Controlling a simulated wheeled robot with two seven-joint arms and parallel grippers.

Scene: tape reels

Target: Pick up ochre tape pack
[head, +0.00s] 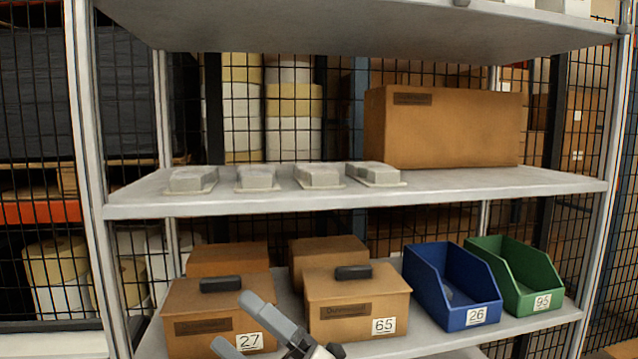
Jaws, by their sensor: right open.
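I cannot make out an ochre tape pack for certain in the head view. Several pale grey packs, one of them a grey pack (254,178), lie in a row on the middle shelf (400,196). My right gripper (231,322) is at the bottom, in front of the two front cardboard boxes of the lower shelf. Its two grey fingers are apart with nothing between them. It partly covers the box labelled 27 (185,304) and the box labelled 65 (340,290). My left gripper is out of view.
A large cardboard box (450,128) stands at the right of the middle shelf. A blue bin labelled 26 (472,318) and a green bin labelled 95 (541,299) stand on the lower shelf. Metal posts (88,180) flank the shelves; wire mesh is behind.

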